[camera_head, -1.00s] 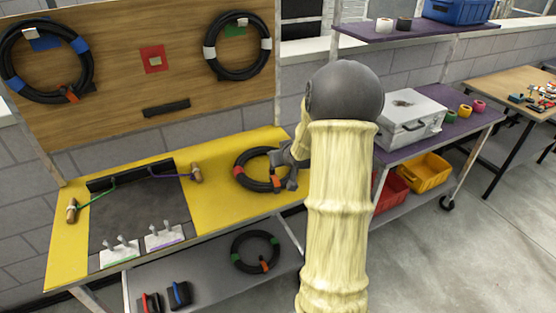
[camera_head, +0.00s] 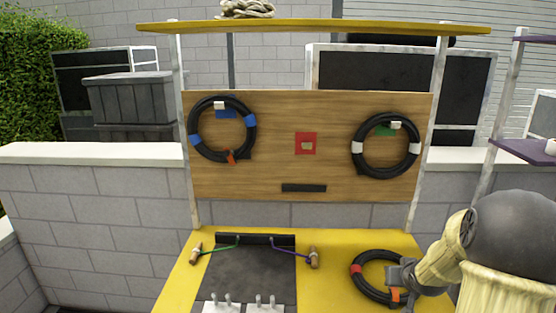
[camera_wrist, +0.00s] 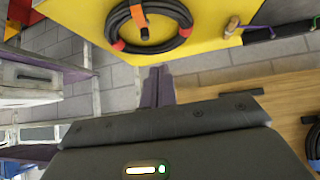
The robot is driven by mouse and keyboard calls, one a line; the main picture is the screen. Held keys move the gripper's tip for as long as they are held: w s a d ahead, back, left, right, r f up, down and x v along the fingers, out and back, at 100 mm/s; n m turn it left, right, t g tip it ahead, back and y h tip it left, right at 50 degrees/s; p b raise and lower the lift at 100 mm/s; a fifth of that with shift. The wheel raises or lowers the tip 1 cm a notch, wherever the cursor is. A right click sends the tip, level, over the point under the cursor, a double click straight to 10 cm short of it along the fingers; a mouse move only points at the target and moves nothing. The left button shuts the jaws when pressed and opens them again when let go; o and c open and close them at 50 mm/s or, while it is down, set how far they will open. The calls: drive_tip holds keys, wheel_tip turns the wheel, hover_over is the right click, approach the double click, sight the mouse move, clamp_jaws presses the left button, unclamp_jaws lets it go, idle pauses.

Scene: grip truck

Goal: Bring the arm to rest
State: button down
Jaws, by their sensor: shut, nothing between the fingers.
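My arm stands at the right edge of the head view. My gripper (camera_head: 401,277) shows small there, in front of a black cable coil (camera_head: 357,281) with red and orange bands on the yellow bench. The gripper is shut and empty. In the wrist view its dark housing fills the bottom, and the same coil (camera_wrist: 183,40) lies at the top, apart from the gripper.
The yellow bench (camera_head: 180,290) also carries a dark mat (camera_head: 245,275) and tools with green and purple cords. Behind it a wooden board (camera_head: 265,120) holds two hung coils. A shelf with a purple top (camera_head: 525,151) stands at the right.

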drive_tip(key=s+a+n+g+y, duration=0.2)
drive_tip(key=s+a+g, duration=0.4)
drive_tip(key=s+a, duration=1.4)
drive_tip(key=shift+a+f, duration=0.2)
drive_tip(key=shift+d, duration=0.1)
